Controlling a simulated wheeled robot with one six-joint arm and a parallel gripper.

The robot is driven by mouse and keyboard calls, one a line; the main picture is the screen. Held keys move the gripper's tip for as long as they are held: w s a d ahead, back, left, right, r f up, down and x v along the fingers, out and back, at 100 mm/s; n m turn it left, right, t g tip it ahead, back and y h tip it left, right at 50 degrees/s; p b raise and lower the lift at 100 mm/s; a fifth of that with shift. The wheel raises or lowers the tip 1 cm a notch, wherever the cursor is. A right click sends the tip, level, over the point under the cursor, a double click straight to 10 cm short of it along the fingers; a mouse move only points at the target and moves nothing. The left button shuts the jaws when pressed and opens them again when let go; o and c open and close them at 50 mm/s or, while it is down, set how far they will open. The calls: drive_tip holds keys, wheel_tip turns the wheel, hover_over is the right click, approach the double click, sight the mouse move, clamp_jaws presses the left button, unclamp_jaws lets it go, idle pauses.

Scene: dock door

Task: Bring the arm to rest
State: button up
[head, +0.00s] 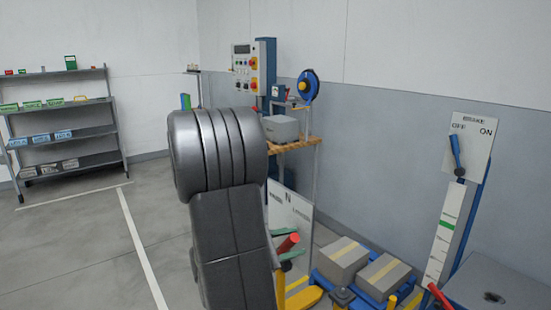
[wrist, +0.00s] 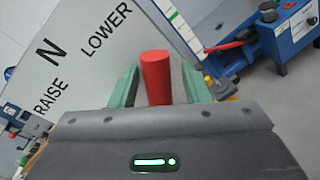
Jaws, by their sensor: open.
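My arm (head: 230,190) stands large in the middle of the head view and hides part of the scene. My gripper (wrist: 160,88) shows two green fingers in the wrist view, spread apart. A red handle (wrist: 155,76) stands between them, with a narrow gap visible on each side; contact deeper down is hidden. In the head view the red handle (head: 288,243) and parts of the green fingers show just right of my arm.
A sign marked RAISE, N and LOWER (wrist: 75,50) is close to the gripper. A pallet with two boxes (head: 345,258) and a brake lever panel (head: 470,140) stand right. A shelf (head: 75,134) is far left. The left floor (head: 70,250) is clear.

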drive_tip(key=shift+a, duration=0.1)
idle(0.3)
drive_tip(key=v, duration=1.4)
drive_tip(key=x, duration=1.4)
drive_tip(key=shift+d, duration=0.2)
drive_tip(key=shift+w+a+r+p, duration=0.1)
drive_tip(key=shift+r+p, duration=0.25)
drive_tip(key=shift+p, duration=0.25)
drive_tip(key=shift+w+a+n+p, duration=0.25)
drive_tip(key=shift+n+p, duration=0.25)
drive_tip(key=shift+n, duration=0.1)
